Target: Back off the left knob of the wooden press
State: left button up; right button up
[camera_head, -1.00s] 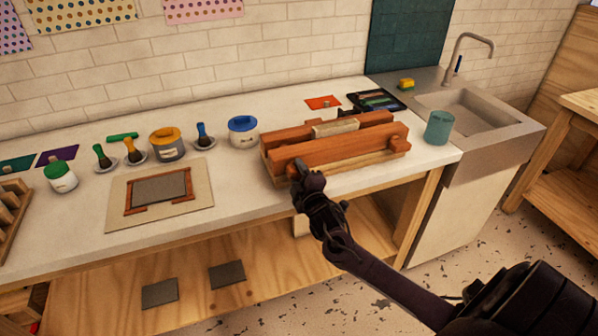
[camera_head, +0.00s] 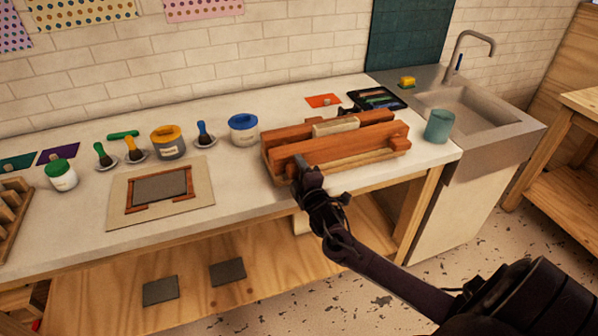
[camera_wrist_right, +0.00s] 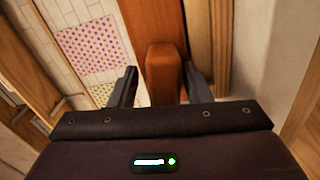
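The wooden press (camera_head: 345,147) is reddish-brown and stands near the front edge of the counter, with a pale block between its bars. Its right knob (camera_head: 400,143) shows in the head view. The left knob is mostly hidden there behind my right gripper (camera_head: 304,176). In the right wrist view the left knob (camera_wrist_right: 163,74) is a rounded orange-brown block between the two dark fingers of my right gripper (camera_wrist_right: 161,84). The fingers stand apart on either side of it, with a clear gap at the left finger and a narrow one at the right. My left gripper is not in view.
A teal cup (camera_head: 439,126) stands right of the press, near the sink (camera_head: 468,112). A blue-lidded tub (camera_head: 243,129) stands to its left. A framed panel on a board (camera_head: 159,190) lies further left. The counter between board and press is clear.

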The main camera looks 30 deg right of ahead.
jog(key=shift+o, duration=0.4)
jog(key=shift+w, duration=0.25)
jog(key=shift+s+f, duration=0.1)
jog(key=shift+s+a+f, duration=0.15)
jog(key=shift+s, duration=0.25)
jog(key=b+v, duration=0.1)
jog(key=v, duration=0.6)
